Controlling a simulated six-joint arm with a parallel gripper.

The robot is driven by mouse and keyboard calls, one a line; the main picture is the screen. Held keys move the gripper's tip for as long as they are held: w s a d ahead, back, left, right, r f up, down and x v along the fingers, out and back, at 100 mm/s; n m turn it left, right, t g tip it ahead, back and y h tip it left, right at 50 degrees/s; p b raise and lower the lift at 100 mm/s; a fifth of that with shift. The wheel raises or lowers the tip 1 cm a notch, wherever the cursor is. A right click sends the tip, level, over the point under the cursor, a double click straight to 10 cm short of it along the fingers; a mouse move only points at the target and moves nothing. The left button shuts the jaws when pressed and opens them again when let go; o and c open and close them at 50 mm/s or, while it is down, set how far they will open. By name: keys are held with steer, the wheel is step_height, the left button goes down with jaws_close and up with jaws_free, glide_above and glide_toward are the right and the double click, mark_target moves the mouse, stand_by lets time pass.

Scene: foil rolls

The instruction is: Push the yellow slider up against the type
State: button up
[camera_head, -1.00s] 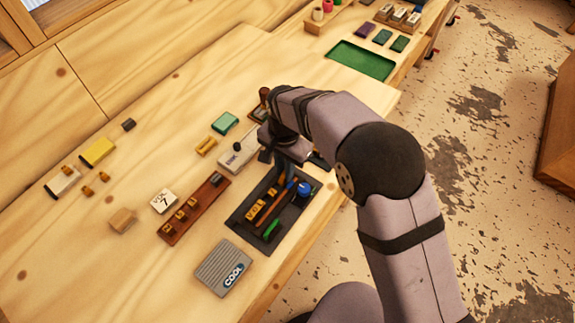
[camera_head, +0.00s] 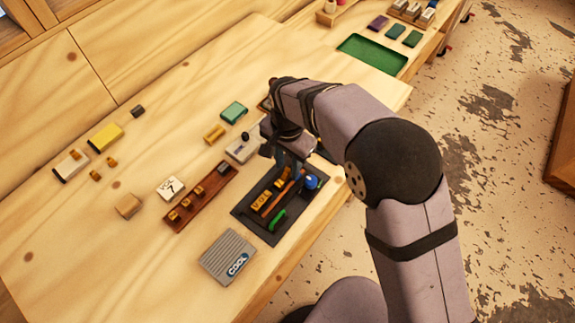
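A black tray (camera_head: 245,213) near the front edge of the table holds a yellow-orange block with raised letters (camera_head: 261,199), which looks like the type. Beside it in the tray lie an orange-brown strip (camera_head: 277,202), a green piece (camera_head: 277,219) and a blue knob (camera_head: 311,181). I cannot tell for sure which piece is the yellow slider. My gripper (camera_head: 286,168) points down at the far end of the tray, near the strip's upper end. Its fingertips are small and partly hidden, so contact and opening cannot be told. My wrist and arm cover the area right of it.
A brown rack with brass pieces (camera_head: 200,197) and a grey ribbed block marked COOL (camera_head: 228,256) lie close to the tray. A white card with a 7 (camera_head: 171,188), a yellow bar (camera_head: 214,133) and a green block (camera_head: 234,112) lie beyond. The table's left front is clear.

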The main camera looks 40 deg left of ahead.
mark_target(288, 169)
steer(key=shift+r+b, duration=0.8)
steer(key=shift+r, duration=2.35)
steer(key=shift+c, duration=0.3)
steer(key=c, duration=0.5)
steer(key=shift+w, duration=0.1)
jaws_close()
steer(key=w+d+n+g+y+b, duration=0.1)
steer(key=w+d+n+g+y, duration=0.1)
steer(key=w+n, duration=0.4)
steer(key=w+d+n+g+y+b, duration=0.2)
steer(key=w+n, duration=0.4)
steer(key=n, duration=0.7)
steer(key=shift+d+r+g+y+b, duration=0.3)
steer(key=shift+d+g, duration=0.2)
steer(key=shift+g, duration=0.4)
